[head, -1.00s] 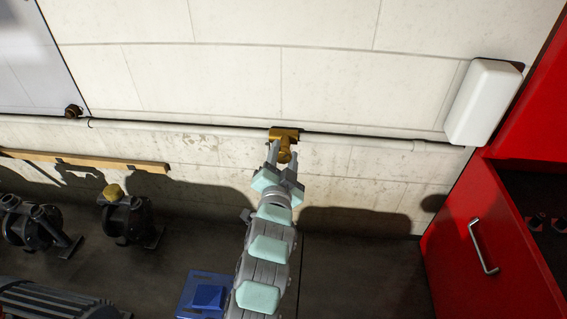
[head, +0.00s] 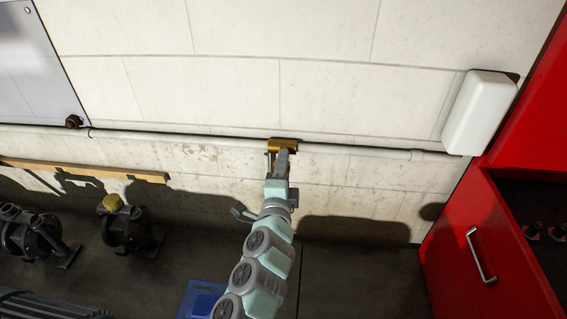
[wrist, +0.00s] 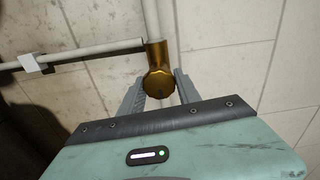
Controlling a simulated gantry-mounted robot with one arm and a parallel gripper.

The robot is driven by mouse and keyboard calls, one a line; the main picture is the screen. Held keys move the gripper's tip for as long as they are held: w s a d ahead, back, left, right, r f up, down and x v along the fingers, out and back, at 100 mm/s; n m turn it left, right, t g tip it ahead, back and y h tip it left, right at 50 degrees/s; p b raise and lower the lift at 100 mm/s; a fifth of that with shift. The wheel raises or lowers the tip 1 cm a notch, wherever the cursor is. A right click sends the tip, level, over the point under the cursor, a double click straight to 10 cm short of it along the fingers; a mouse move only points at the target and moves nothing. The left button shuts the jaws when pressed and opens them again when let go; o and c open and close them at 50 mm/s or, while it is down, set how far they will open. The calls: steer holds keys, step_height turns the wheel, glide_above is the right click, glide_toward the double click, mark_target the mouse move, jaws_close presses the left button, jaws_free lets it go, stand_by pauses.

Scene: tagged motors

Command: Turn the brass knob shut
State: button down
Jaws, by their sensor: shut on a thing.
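The brass valve body (head: 284,144) sits on the pale pipe along the wall, at the middle of the head view. The brass knob (wrist: 159,83) shows in the wrist view as a round end facing the camera, with the brass body (wrist: 156,53) behind it. My gripper (wrist: 158,88) has one finger on each side of the knob and is shut on it. In the head view my gripper (head: 280,163) reaches up to the valve and covers most of the knob.
The pale pipe (head: 215,138) runs along the wall. A white box (head: 478,112) hangs at the right, above a red cabinet (head: 475,215) with an open drawer. Dark pumps (head: 128,225), a wooden rail (head: 90,170) and a blue box (head: 200,298) are at the left and below.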

steer(key=shift+m, duration=0.5)
steer(key=c, duration=0.9)
jaws_free()
steer(key=shift+s, duration=0.1)
steer(key=s+a, duration=0.1)
steer(key=s, duration=0.9)
steer(key=shift+s+a+b, duration=0.15)
steer(key=shift+s+b, duration=0.15)
